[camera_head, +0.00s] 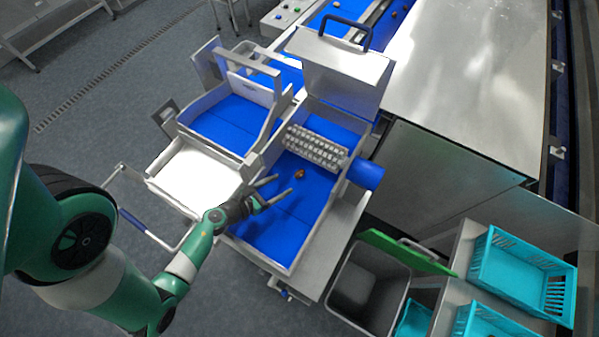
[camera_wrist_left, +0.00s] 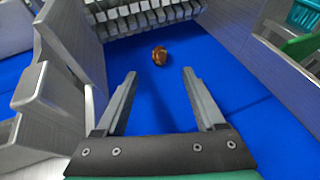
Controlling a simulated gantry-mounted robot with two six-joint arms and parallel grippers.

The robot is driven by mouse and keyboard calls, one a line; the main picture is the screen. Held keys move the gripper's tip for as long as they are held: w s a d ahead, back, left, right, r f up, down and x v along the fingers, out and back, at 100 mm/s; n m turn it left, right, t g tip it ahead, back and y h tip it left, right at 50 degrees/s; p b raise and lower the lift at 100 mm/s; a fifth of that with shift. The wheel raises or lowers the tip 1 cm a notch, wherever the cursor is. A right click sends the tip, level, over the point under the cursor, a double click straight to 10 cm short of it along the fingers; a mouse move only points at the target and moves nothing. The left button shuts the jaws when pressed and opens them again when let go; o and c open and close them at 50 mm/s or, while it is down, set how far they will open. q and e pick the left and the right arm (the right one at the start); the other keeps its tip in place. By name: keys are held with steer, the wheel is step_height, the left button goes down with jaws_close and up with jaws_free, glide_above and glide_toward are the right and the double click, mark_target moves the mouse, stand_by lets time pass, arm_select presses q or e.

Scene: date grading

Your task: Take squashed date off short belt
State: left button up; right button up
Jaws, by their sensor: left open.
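A small brown date (camera_head: 299,174) lies on the blue short belt (camera_head: 270,222), just in front of the white studded roller. In the left wrist view the date (camera_wrist_left: 159,55) sits ahead of my fingertips, roughly centred between them, apart from both. Its exact shape is too small to judge. My left gripper (camera_head: 284,186) is open and empty over the belt, its fingers pointing toward the date. It also shows in the left wrist view (camera_wrist_left: 159,74). My right gripper is not in view.
The studded roller (camera_head: 316,145) spans the belt beyond the date. Metal side walls (camera_wrist_left: 75,40) border the belt. A grey bin (camera_head: 368,290) with a green lid (camera_head: 405,252) stands to the right, beside turquoise crates (camera_head: 520,272). A white tray (camera_head: 195,178) lies left of the belt.

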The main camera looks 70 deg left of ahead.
mark_target(296, 176)
arm_select(q)
steer(key=x, duration=0.7)
steer(key=shift+w+a+b, duration=0.1)
steer(key=shift+w+b, duration=0.2)
steer(key=shift+r, duration=0.1)
steer(key=c, duration=1)
steer(key=shift+r, duration=0.1)
steer(key=r+p, duration=0.4)
steer(key=shift+s+d+r, duration=0.15)
steer(key=shift+d+r, duration=0.05)
steer(key=s+d+r+p, duration=0.2)
steer(key=d+p, duration=0.1)
steer(key=s+d+r+p, duration=0.2)
steer(key=d+r+p, duration=0.1)
steer(key=d+p, duration=0.1)
steer(key=s+d+r+p, duration=0.3)
steer(key=d, duration=0.1)
steer(key=shift+s+d+r+p, duration=0.1)
steer(key=shift+d+r+p, duration=0.1)
steer(key=shift+d+p, duration=0.1)
